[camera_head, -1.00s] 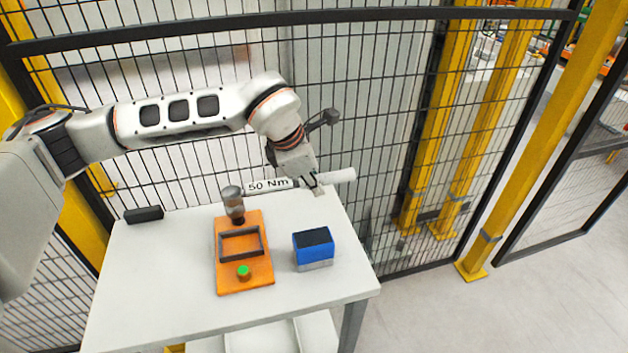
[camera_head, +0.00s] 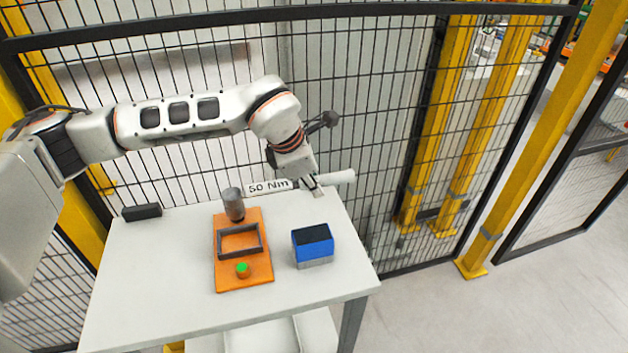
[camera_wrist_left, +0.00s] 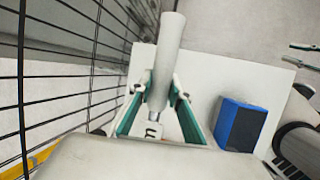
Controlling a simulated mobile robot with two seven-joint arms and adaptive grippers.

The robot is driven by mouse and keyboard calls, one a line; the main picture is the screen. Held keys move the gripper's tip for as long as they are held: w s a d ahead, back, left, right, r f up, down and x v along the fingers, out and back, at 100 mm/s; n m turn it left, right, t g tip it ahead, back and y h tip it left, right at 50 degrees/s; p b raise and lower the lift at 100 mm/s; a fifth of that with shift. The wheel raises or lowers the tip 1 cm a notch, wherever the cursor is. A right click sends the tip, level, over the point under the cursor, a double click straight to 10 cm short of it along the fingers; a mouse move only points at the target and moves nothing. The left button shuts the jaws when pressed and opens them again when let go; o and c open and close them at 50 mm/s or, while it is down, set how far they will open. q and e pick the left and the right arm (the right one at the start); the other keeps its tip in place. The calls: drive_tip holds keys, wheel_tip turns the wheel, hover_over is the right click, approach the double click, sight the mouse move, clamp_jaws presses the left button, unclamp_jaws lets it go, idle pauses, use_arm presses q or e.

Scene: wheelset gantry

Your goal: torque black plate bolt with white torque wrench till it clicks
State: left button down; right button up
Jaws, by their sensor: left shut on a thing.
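My left gripper (camera_head: 312,188) is shut on the white torque wrench (camera_head: 271,187), marked "50 Nm". The wrench handle sticks out to the right of the fingers and also shows between them in the left wrist view (camera_wrist_left: 168,55). Its grey cylindrical head (camera_head: 233,204) is at the back end of an orange plate (camera_head: 244,283). The head hides what is under it, so I cannot tell whether it sits on a bolt. A black rectangular frame (camera_head: 240,254) lies on the orange plate. My right gripper (camera_wrist_left: 302,56) shows only as two parted teal fingers at the left wrist view's edge.
A green-topped round piece (camera_head: 243,269) is at the front of the orange plate. A blue box with a black top (camera_head: 313,243) stands to the right. A black block (camera_head: 142,212) lies at the table's back left. A mesh fence (camera_head: 385,130) runs close behind the white table (camera_head: 150,300).

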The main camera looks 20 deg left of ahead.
use_arm(q)
drive_tip(key=shift+f, duration=0.6)
drive_tip(key=shift+s+d, duration=0.1)
drive_tip(key=shift+s+d+r+m, duration=0.1)
drive_tip(key=shift+s+d+m, duration=0.1)
drive_tip(key=shift+s+m, duration=0.25)
drive_tip(key=shift+s+d+m+h, duration=0.3)
drive_tip(key=shift+s+m, duration=0.05)
drive_tip(key=shift+s, duration=0.25)
drive_tip(key=shift+s+d, duration=0.15)
drive_tip(key=shift+s, duration=0.15)
drive_tip(key=shift+w+a, duration=0.2)
drive_tip(key=shift+w, duration=0.35)
